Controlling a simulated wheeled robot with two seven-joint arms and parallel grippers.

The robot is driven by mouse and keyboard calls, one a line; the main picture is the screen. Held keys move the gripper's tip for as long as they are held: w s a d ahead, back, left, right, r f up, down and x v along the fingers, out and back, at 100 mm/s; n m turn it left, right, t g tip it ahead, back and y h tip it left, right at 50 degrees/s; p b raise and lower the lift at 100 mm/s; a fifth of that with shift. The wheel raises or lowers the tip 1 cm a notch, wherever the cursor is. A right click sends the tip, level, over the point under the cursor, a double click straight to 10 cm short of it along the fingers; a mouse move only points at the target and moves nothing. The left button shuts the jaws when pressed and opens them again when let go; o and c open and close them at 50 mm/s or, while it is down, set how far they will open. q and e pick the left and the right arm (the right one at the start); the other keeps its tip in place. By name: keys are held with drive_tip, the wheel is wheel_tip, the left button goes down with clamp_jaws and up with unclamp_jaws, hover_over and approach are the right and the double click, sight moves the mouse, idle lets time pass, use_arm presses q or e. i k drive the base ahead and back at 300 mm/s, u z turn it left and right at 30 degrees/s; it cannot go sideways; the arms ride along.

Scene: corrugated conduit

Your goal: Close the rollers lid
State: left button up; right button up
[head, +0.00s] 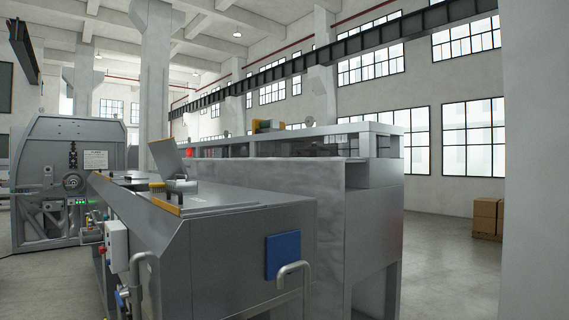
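A long grey metal machine (215,240) fills the middle of the head view. On its top, a grey lid panel (168,157) with an orange edge stands raised and tilted, leaning back to the left. I take this to be the rollers lid, and it is open. Just in front of it is a small ribbed part (182,187), grey with a yellow piece at its left; it looks like rollers but is small. Neither of my grippers is in view.
A blue plate (283,255) and a bent metal handle (294,276) are on the machine's near end. A control box (116,246) and pipe stick out on its left side. A large grey machine (72,180) stands at left. Open floor lies at right, with cardboard boxes (488,217) beyond.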

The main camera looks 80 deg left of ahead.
sight(166, 154)
drive_tip(key=u, duration=1.35)
drive_tip(key=i, duration=3.9)
drive_tip(key=u, duration=3.3)
drive_tip(key=i, duration=1.6)
drive_tip(key=u, duration=0.15)
